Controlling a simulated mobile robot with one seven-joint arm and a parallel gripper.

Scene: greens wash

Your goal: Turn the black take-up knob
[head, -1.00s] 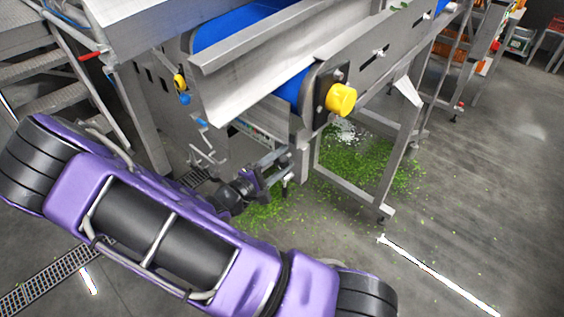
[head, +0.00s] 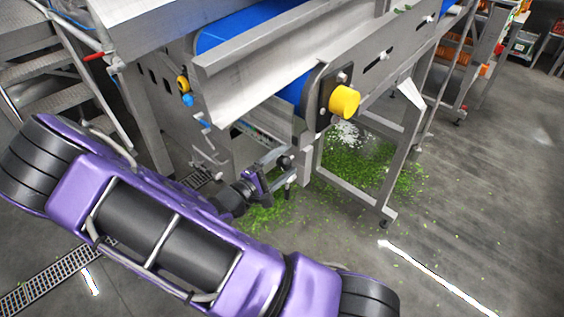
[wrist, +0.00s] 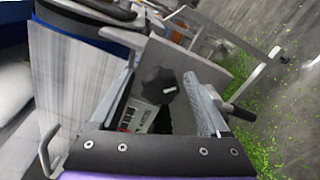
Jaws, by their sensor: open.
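The black take-up knob (wrist: 158,85) is lobed, with a short white mark on its face, and sits in front of a grey metal plate (wrist: 190,60) in the wrist view. My gripper (wrist: 163,78) is open, with one finger on each side of the knob in that view. I cannot tell whether either finger touches it. In the head view my gripper (head: 277,168) is low beside the conveyor frame, below and left of the yellow round cap (head: 343,101). The knob is too small and crowded to make out surely there.
The conveyor's blue belt (head: 240,25) and steel side rail (head: 275,55) lie above my gripper. A frame leg (head: 392,165) stands to the right. Green leaf scraps (head: 370,165) litter the floor. Metal stairs (head: 30,70) are at left. Open floor lies at right.

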